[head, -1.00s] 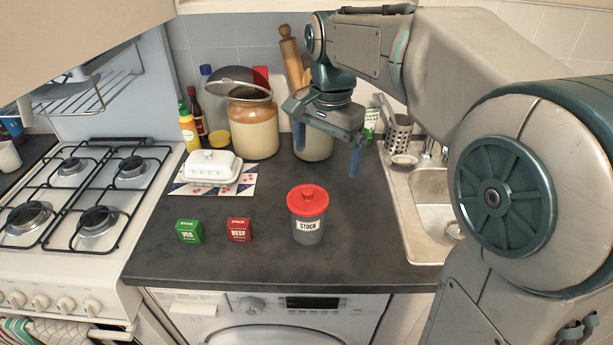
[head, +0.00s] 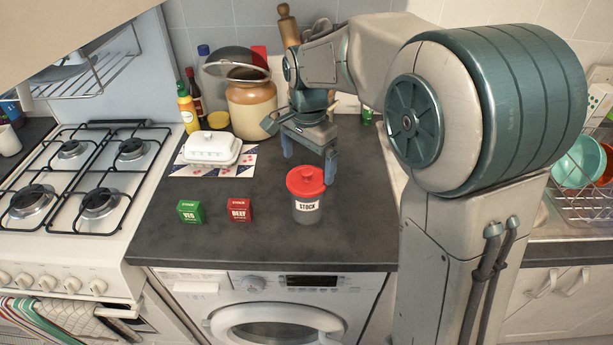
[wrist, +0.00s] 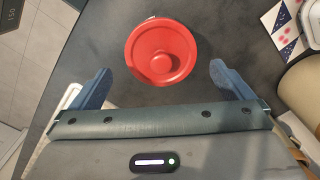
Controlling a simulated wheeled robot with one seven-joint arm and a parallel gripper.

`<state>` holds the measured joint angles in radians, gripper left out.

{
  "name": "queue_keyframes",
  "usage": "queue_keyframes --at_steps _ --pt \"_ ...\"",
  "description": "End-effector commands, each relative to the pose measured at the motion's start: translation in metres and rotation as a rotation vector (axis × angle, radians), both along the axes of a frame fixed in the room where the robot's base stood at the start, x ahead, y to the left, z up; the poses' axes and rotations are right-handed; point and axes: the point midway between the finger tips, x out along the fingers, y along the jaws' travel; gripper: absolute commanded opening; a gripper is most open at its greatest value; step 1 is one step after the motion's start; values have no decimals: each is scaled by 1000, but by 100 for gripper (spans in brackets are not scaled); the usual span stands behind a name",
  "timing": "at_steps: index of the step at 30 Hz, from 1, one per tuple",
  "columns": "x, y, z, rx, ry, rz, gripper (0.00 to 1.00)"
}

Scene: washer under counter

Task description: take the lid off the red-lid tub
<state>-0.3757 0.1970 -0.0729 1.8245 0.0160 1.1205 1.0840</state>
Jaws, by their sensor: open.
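The stock tub (head: 306,210) is a grey container labelled STOCK, standing upright on the dark counter. Its red lid (head: 305,181), with a round knob, sits on top; it also shows in the wrist view (wrist: 178,42). My gripper (head: 309,170) is open and empty, just behind and above the tub in the head view. In the wrist view its two blue fingers (wrist: 156,80) are spread on either side of the lid's near edge, with the lid ahead of them. I see no contact with the lid. Most of the tub's body is hidden under the lid in the wrist view.
A green VEG box (head: 190,212) and a red BEEF box (head: 239,209) stand left of the tub. A white butter dish (head: 212,148) sits on a patterned mat behind them. A large crock (head: 252,108) stands at the back. The counter front is clear.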

Motion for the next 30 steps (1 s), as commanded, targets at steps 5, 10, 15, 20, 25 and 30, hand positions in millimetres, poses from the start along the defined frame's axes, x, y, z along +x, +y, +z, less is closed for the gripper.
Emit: queue_keyframes --at_steps 5,10,15,20,25,30 --pt "-1 1 -26 -1 4 0 100" --pt "0 1 -36 0 0 0 100" --pt "0 1 -36 0 0 0 100" --pt "0 1 -36 0 0 0 68" --pt "0 1 -35 0 0 0 67" --pt "0 1 -33 0 -1 0 67"
